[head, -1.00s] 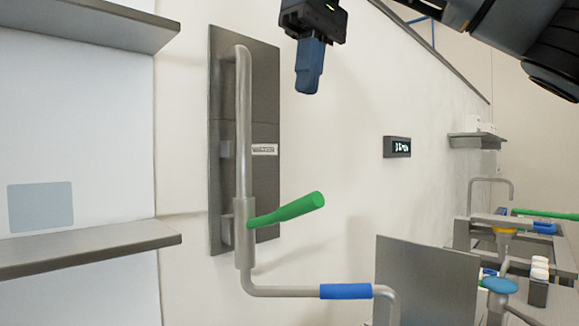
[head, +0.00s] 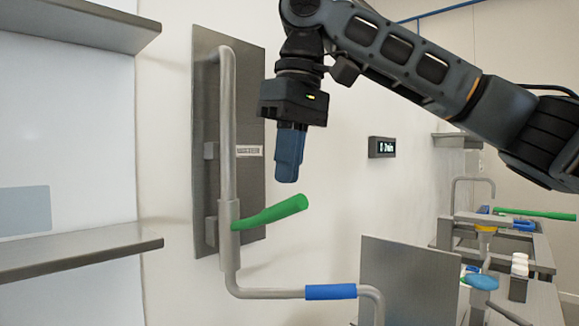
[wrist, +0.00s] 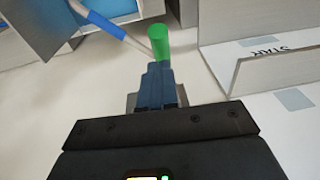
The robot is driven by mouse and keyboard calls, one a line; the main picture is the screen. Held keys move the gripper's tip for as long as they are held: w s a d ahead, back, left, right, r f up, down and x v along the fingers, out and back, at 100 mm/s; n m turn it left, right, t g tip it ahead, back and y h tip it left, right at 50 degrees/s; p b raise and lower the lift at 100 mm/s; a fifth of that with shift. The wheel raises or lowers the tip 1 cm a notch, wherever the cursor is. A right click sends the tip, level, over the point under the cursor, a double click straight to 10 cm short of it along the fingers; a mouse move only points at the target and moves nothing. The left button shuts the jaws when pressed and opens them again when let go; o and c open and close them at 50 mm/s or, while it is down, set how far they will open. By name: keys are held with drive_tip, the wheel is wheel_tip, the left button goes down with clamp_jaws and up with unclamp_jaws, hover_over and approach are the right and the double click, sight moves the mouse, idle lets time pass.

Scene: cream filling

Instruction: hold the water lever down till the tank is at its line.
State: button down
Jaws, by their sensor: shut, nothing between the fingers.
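The water lever has a green handle (head: 270,213) that sticks out to the right and slightly up from a grey pipe (head: 228,130) on a wall plate. My gripper (head: 287,180) is shut and empty, its blue fingers pointing down just above the handle's outer end, with a small gap in the head view. In the wrist view the green handle (wrist: 159,42) shows just beyond the fingertips (wrist: 158,66); I cannot tell there whether they touch. No tank or fill line can be made out.
The pipe runs down to a blue-sleeved spout (head: 331,292) beside a grey panel (head: 410,285). A small dark display (head: 382,147) hangs on the wall. Shelves (head: 85,252) stand at left. A counter with taps and containers (head: 519,268) is at right.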

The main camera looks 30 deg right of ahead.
drive_tip(key=shift+s+f, duration=0.25)
drive_tip(key=shift+f, duration=0.35)
drive_tip(key=shift+f, duration=0.1)
